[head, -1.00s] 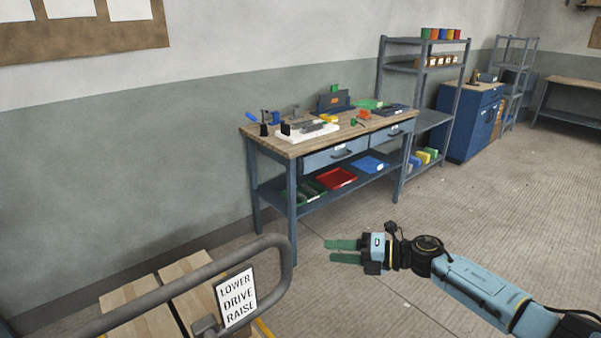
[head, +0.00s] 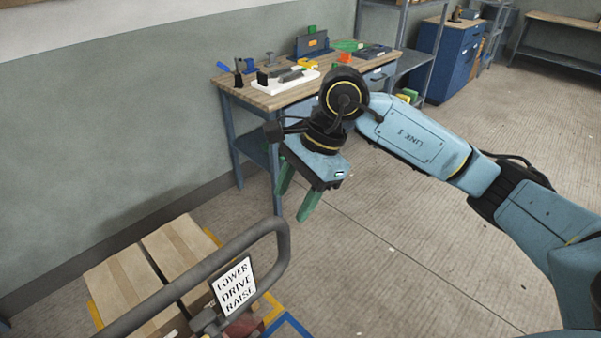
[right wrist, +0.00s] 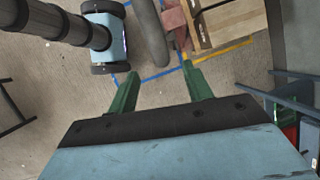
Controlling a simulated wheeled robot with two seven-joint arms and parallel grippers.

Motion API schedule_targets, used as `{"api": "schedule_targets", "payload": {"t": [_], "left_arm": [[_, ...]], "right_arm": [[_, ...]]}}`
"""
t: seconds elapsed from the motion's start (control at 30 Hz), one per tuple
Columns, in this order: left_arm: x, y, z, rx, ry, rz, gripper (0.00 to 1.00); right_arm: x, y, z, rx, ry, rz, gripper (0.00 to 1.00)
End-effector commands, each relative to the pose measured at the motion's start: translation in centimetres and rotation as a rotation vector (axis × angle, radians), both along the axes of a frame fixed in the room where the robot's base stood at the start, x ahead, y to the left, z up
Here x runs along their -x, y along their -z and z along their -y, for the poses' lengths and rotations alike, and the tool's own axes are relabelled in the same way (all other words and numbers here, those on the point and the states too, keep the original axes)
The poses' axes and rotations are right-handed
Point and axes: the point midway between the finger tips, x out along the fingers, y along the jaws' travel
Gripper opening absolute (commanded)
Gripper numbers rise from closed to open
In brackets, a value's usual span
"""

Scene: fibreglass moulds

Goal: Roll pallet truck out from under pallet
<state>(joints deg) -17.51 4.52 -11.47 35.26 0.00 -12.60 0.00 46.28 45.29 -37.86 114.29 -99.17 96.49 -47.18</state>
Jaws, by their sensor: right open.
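The pallet truck's grey loop handle (head: 277,238) rises at the lower left of the head view, with a white "LOWER DRIVE RAISE" sign (head: 233,286) on it. Cardboard-brown boxes (head: 140,270) stand behind the handle; the pallet itself I cannot make out clearly. My right gripper (head: 293,206) has green fingers pointing down, open and empty, just beyond and right of the handle's end. In the right wrist view the fingers (right wrist: 160,85) are spread apart, with the grey handle (right wrist: 152,35) beyond them and not between them. My left gripper is not in the head view.
A workbench (head: 262,97) with tools stands against the wall behind my right gripper. A blue cabinet (head: 440,62) and shelving are farther back. Blue and yellow floor lines (head: 288,322) run by the boxes. The floor (head: 400,275) at right is clear.

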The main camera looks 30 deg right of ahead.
Motion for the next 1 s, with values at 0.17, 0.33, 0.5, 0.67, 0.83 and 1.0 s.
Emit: {"api": "schedule_targets", "payload": {"t": [0.17, 0.33, 0.5, 0.67, 0.83, 1.0], "left_arm": [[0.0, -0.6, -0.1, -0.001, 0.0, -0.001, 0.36], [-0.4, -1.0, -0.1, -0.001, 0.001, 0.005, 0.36], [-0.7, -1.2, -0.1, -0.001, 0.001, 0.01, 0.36], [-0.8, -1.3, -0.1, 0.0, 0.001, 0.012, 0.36], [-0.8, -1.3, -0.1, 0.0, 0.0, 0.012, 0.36], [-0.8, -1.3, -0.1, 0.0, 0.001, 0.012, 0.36]], "right_arm": [[0.0, 3.4, -1.5, -0.002, 0.0, -0.007, 0.5], [-0.2, 6.0, -2.6, -0.002, 0.001, -0.005, 0.5], [-0.4, 7.6, -3.3, -0.003, 0.002, -0.003, 0.5], [-0.4, 8.3, -3.6, -0.002, 0.001, -0.002, 0.5], [-0.4, 8.3, -3.6, -0.002, 0.002, -0.001, 0.5], [-0.4, 8.3, -3.6, -0.002, 0.002, -0.001, 0.37]]}}
